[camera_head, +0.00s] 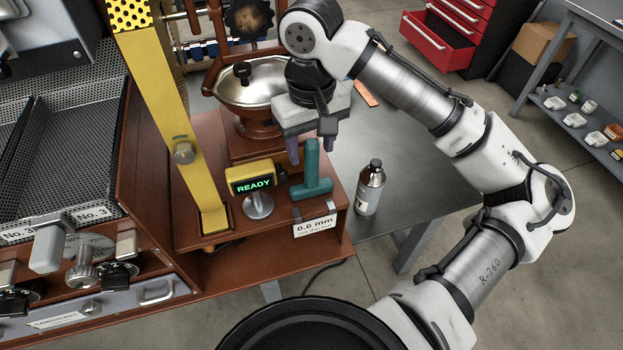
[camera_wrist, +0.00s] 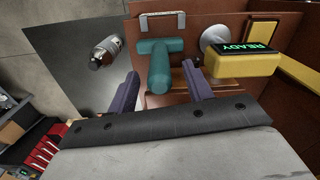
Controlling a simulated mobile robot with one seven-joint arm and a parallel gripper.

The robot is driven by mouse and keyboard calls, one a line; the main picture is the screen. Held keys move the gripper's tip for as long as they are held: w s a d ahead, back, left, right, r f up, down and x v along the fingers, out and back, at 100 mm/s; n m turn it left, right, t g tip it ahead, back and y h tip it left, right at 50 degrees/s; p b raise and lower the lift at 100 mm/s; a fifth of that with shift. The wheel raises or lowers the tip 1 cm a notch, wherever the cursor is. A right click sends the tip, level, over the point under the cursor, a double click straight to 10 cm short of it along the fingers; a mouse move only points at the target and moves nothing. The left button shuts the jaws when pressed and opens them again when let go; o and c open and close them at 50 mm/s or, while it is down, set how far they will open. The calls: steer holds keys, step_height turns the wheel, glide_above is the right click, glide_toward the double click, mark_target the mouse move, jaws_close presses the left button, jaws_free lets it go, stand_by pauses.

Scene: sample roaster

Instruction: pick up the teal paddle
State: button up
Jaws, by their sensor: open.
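The teal paddle (camera_head: 312,172) stands on the brown wooden ledge, with a flat foot at its base and an upright handle. In the wrist view the teal paddle (camera_wrist: 158,62) shows between the two purple fingers, apart from both. My gripper (camera_head: 311,150) is open, with its fingers just above and around the top of the paddle's handle in the head view. In the wrist view my gripper (camera_wrist: 158,88) has one finger on each side of the handle. I cannot tell exactly how far down the handle the fingertips reach.
A yellow READY display (camera_head: 252,178) stands close left of the paddle. A "0.6 mm" label (camera_head: 315,226) is on the ledge's front edge. A metal-lidded hopper (camera_head: 252,82) is behind.

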mark_target(312, 158)
steer(key=shift+f, duration=1.8)
steer(key=c, duration=1.1)
